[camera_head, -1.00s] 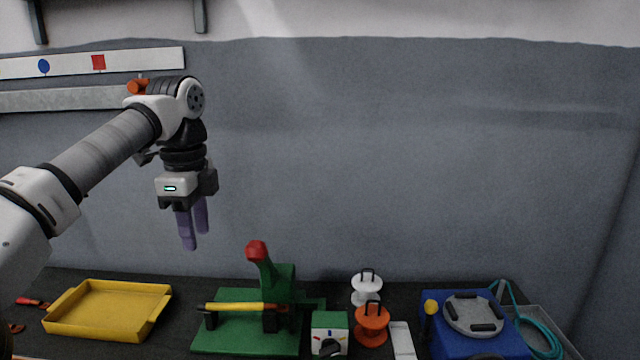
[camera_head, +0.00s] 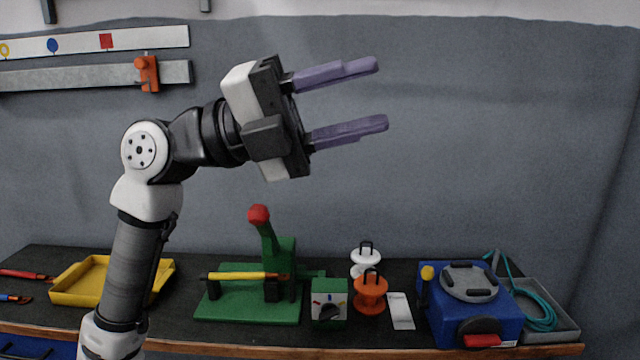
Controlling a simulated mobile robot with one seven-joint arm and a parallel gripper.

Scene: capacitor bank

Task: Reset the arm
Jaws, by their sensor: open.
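My gripper (camera_head: 382,94) is raised high above the bench in the head view, in front of the grey wall. Its two purple fingers point right and slightly up, wide apart, with nothing between them. My arm rises from the lower left, bends at a white joint and turns right. It hides part of the yellow tray (camera_head: 78,283) on the bench.
The dark bench (camera_head: 220,338) holds a green press (camera_head: 248,308) with a red knob, a green dial box (camera_head: 329,303), a white spool (camera_head: 365,262), an orange spool (camera_head: 370,294), a blue machine (camera_head: 440,325) and a grey tray (camera_head: 565,330) with teal cable. Space above is clear.

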